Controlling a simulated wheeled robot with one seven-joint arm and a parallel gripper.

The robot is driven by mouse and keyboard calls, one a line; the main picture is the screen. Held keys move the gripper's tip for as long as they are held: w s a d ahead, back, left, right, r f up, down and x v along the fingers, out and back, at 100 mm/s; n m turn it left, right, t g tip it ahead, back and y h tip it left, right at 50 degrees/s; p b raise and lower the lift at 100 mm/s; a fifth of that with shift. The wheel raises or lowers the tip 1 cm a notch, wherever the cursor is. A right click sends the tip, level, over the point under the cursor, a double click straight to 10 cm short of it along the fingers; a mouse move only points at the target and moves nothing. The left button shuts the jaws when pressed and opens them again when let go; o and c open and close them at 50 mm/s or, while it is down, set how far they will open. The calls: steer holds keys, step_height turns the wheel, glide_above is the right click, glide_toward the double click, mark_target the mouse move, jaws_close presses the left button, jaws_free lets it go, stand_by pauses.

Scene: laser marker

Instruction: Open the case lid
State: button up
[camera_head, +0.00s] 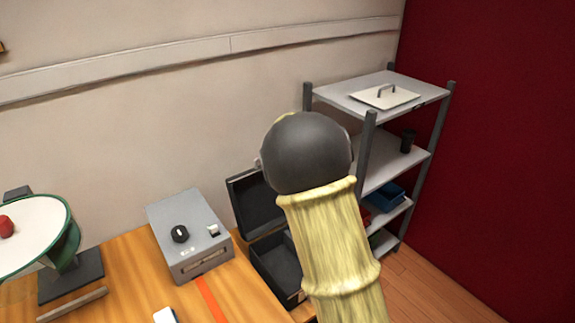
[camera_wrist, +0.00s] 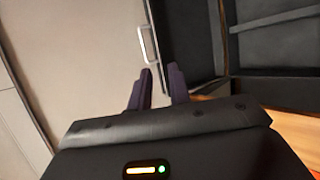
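The black case stands on the wooden table in the head view, its base (camera_head: 272,262) open at the top. Its lid (camera_head: 252,203) is raised, standing steeply at the back of the base. My arm covers the right part of the case, and my gripper is hidden behind it there. In the wrist view, my gripper (camera_wrist: 159,88) is open, its two dark fingers apart with nothing clearly between them. The dark lid (camera_wrist: 188,32) is just beyond the right finger, with a pale handle-like piece (camera_wrist: 149,44) at its edge. Whether the fingers touch the lid is unclear.
A grey box with a black knob (camera_head: 190,235) stands left of the case. A round tilted disc on a stand (camera_head: 35,232) is further left. A metal shelf (camera_head: 345,95) stands right, behind my arm. The wall is close behind the table.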

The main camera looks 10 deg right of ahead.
steer(key=shift+c, duration=1.2)
steer(key=shift+s+d+m, duration=0.2)
steer(key=shift+s+m, duration=0.1)
jaws_close()
steer(key=s+d+f+m+g+h, duration=0.1)
steer(key=s+d+m+g, duration=0.1)
steer(key=s+m, duration=0.4)
steer(key=s+d+f+m+g, duration=0.1)
steer(key=s+d+f+m, duration=0.2)
steer(key=s, duration=0.5)
steer(key=s+a+f+m+g, duration=0.1)
steer(key=s+m+g, duration=0.1)
steer(key=s+m, duration=0.4)
steer(key=s+a+f+m+g+y, duration=0.1)
steer(key=s+m, duration=0.4)
steer(key=s, duration=0.9)
steer(key=shift+a+m+g, duration=0.4)
steer(key=shift+g, duration=0.5)
steer(key=shift+s+f, duration=0.1)
steer(key=shift+s, duration=0.1)
